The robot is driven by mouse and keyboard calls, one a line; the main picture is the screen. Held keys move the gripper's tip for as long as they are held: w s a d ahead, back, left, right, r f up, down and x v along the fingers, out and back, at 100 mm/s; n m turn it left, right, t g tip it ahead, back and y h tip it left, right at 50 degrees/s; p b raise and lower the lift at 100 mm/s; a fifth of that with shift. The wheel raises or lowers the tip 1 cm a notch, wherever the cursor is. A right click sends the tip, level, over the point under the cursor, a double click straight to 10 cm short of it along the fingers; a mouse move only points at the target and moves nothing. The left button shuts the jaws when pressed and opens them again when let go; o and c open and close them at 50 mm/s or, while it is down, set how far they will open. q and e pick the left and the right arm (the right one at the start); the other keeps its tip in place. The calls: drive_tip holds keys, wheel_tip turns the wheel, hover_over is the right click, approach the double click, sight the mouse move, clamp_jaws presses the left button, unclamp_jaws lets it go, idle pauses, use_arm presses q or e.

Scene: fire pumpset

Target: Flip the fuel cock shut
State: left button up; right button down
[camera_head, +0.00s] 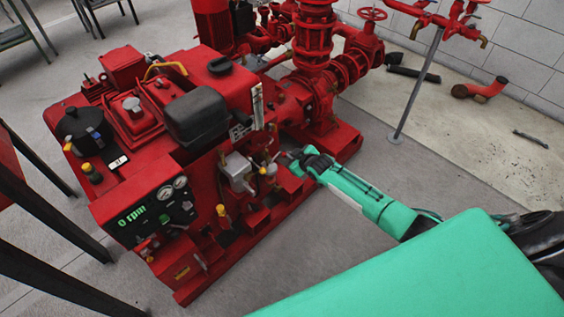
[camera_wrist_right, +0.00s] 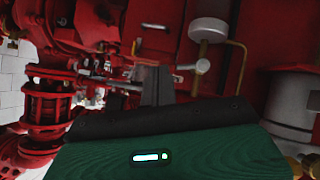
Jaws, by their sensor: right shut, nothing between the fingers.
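A small brass-and-silver fitting, which looks like the fuel cock (camera_head: 268,170), is on the near side of the red pumpset. In the right wrist view a silver lever-like piece (camera_wrist_right: 201,66) sits on a brass stem below a round grey cap (camera_wrist_right: 208,30). I cannot tell for certain whether its lever stands open or shut. My right gripper (camera_head: 288,155) is close beside this fitting; in the wrist view its dark fingers (camera_wrist_right: 156,84) are together and empty, just left of the silver piece. Contact cannot be made out. My left gripper is not in view.
The red pumpset (camera_head: 125,190) has a control panel (camera_head: 152,212) reading 0 rpm. A grey metal box (camera_head: 238,170) is left of the fitting. Red pipes and flanges (camera_head: 318,60) stand behind. Floor at right is mostly clear.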

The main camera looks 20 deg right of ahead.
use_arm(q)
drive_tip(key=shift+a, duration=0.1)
use_arm(e)
drive_tip(key=shift+a+r, duration=0.1)
use_arm(q)
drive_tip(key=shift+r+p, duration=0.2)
drive_tip(key=shift+p, duration=0.1)
use_arm(e)
drive_tip(key=shift+s+a+f, duration=0.3)
drive_tip(key=shift+a, duration=0.3)
